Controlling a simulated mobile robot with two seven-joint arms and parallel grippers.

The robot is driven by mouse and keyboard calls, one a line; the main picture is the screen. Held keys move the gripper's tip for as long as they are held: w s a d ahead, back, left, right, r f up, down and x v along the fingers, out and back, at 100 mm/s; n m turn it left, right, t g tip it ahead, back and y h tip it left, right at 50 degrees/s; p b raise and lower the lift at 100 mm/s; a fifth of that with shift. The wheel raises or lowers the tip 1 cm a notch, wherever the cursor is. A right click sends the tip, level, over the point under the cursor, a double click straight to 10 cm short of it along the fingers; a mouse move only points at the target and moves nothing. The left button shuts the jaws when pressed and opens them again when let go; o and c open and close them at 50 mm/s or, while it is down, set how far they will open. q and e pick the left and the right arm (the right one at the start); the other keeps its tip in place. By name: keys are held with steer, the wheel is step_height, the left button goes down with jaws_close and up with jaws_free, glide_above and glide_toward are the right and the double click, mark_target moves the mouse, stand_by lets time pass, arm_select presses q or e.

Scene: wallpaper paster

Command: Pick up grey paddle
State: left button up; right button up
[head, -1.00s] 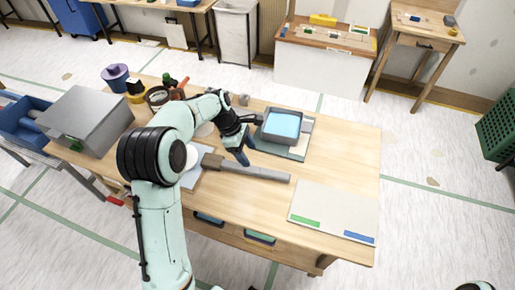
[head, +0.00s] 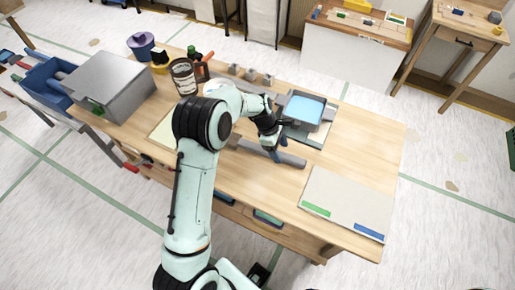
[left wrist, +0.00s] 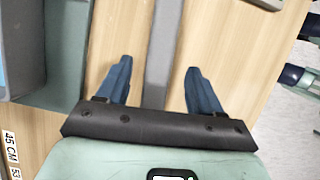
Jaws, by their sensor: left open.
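The grey paddle (head: 291,160) lies flat on the wooden table, a long grey bar running to the right from behind my left arm. Its handle end is mostly hidden by the arm in the head view. My left gripper (head: 279,155) is at the grey bar, pointing down. In the left wrist view the open left gripper (left wrist: 158,80) has one blue finger on each side of the grey paddle (left wrist: 163,45), with wood visible between each finger and the bar. I cannot tell the exact height of the fingertips. My right gripper is not in view.
A tray of blue liquid (head: 306,110) stands on a mat just behind the gripper. A pale board (head: 345,203) lies at the table's right front. A grey box (head: 112,83), a jar (head: 183,77) and bottles stand at the left and back. Bare table lies at the right.

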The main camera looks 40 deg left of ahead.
arm_select(q)
steer(key=shift+x, duration=1.2)
steer(key=c, duration=1.1)
steer(key=shift+c, duration=0.2)
steer(key=shift+r, duration=0.15)
step_height(320, 180, up, 20)
steer(key=p, duration=0.2)
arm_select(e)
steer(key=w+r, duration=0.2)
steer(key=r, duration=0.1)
